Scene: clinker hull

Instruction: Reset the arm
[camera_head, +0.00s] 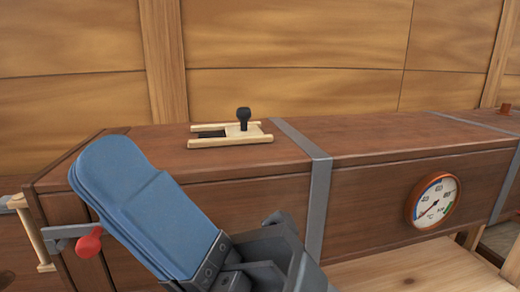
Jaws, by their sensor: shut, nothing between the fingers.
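My gripper (108,160) fills the lower left and middle of the head view. Its broad blue fingers lie together, shut and empty, on a dark grey mount. They point up and to the left, in front of the near face of a long brown wooden chest (400,140). The fingers hide part of that face and of its top edge. I cannot tell whether they touch the chest. The rest of the arm is mostly out of view.
On the chest top sits a pale wooden slide (258,135) with a black knob (243,118). A red knob (88,243) on a grey lever shows close left of my fingers. A round gauge (434,200) is on the front at right. A plank wall (290,40) stands behind.

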